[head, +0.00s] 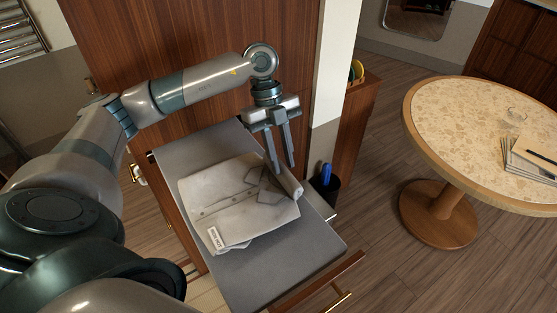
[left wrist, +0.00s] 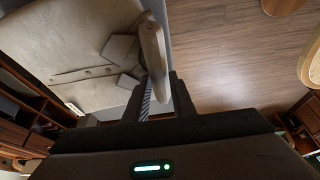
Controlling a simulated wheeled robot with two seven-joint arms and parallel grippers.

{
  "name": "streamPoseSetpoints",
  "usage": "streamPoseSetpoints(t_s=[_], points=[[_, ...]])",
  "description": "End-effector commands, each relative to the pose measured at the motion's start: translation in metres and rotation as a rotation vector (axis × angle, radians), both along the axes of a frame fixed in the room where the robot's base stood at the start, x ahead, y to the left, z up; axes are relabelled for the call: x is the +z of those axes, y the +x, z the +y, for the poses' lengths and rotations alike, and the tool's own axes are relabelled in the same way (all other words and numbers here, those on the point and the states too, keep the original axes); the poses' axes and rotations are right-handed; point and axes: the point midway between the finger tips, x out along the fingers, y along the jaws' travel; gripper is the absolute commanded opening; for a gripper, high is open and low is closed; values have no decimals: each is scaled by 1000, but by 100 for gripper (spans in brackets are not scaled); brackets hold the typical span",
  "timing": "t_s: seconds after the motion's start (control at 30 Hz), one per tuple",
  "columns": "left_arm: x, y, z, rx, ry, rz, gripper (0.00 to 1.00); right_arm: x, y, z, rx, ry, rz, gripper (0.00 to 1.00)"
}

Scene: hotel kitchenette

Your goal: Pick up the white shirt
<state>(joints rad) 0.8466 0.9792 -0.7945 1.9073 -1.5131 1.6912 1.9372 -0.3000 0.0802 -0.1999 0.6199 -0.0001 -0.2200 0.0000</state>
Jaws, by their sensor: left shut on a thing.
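The white shirt (head: 235,200), folded, lies on a grey board-like top (head: 262,279). A tag shows at its lower left corner. My left gripper (head: 283,168) points down at the shirt's upper right edge and is shut on a raised roll of its cloth. In the left wrist view the shirt (left wrist: 75,60) fills the left side, and a pinched fold stands between the fingers of my left gripper (left wrist: 160,92). Most of the shirt still rests flat on the top. My right gripper is in neither view.
A round table (head: 440,110) with papers (head: 530,160) stands at the right. A dark bin (head: 325,188) with a blue thing in it stands beside the grey top. A wooden panel and a white post rise behind. The floor between the top and the table is clear.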

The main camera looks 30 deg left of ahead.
Motion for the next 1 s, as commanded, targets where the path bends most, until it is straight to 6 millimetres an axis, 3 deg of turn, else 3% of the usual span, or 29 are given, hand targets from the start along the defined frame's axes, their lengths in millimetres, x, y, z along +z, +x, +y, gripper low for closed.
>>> streamPoseSetpoints(t_s=[0.13, 0.6, 0.8, 1.0], points=[[20, 2, 0, 0, 0, -7, 0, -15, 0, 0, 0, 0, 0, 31], [71, -79, -39, -3, 0, -5, 0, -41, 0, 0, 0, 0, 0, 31], [85, -98, -49, -1, -1, -2, 0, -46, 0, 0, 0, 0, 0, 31], [90, -105, -52, 0, 1, 0, 0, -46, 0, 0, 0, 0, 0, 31]])
